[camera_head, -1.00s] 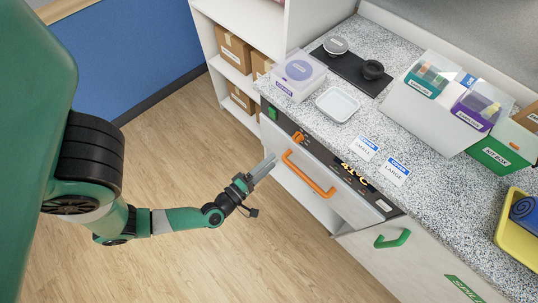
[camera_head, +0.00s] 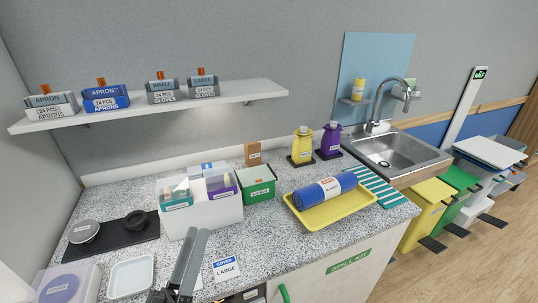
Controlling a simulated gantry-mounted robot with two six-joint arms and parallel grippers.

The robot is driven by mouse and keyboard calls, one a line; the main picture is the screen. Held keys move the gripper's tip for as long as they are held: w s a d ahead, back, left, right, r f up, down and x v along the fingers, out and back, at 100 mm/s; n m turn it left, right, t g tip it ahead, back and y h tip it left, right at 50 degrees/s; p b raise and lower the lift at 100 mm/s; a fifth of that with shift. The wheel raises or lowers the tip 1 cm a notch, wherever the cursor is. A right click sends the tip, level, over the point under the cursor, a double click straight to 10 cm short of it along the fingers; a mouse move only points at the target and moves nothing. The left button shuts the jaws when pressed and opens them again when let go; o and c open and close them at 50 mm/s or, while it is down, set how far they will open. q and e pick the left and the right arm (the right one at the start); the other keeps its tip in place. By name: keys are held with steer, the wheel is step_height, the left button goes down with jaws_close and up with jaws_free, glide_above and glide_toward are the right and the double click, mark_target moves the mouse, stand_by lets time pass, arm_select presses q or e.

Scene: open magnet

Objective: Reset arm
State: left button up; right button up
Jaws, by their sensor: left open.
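My left gripper (camera_head: 197,235) reaches up from the bottom edge of the head view, left of centre. Its two long grey fingers are a little apart and nothing shows between them. They stand over the front part of the speckled counter (camera_head: 284,254), in front of the white bin (camera_head: 208,217) and left of the LARGE cover label (camera_head: 226,268). The rest of the arm is mostly cut off by the bottom edge. My right gripper is not in view.
A white tray (camera_head: 131,277) and a lidded clear box (camera_head: 67,284) lie left of the gripper. A green box (camera_head: 258,187) and a yellow tray (camera_head: 331,217) with a blue roll (camera_head: 325,190) stand to the right. A shelf (camera_head: 235,93) hangs behind.

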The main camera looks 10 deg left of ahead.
arm_select(q)
steer(key=s+d+r+m+t+p, duration=0.15)
steer(key=s+r+m, duration=0.3)
steer(key=r, duration=1.15)
steer(key=s+r+m+t, duration=0.2)
steer(key=s+r+m, duration=0.25)
steer(key=r, duration=1.05)
step_height(320, 180, up, 38)
steer(key=w+f+p, duration=0.1)
steer(key=p, duration=3.7)
step_height(320, 180, down, 46)
steer(key=b, duration=4.6)
steer(key=shift+r+m+h, duration=0.2)
steer(key=shift+m+h, duration=0.1)
steer(key=shift+h, duration=0.1)
step_height(320, 180, down, 15)
steer(key=b, duration=1.5)
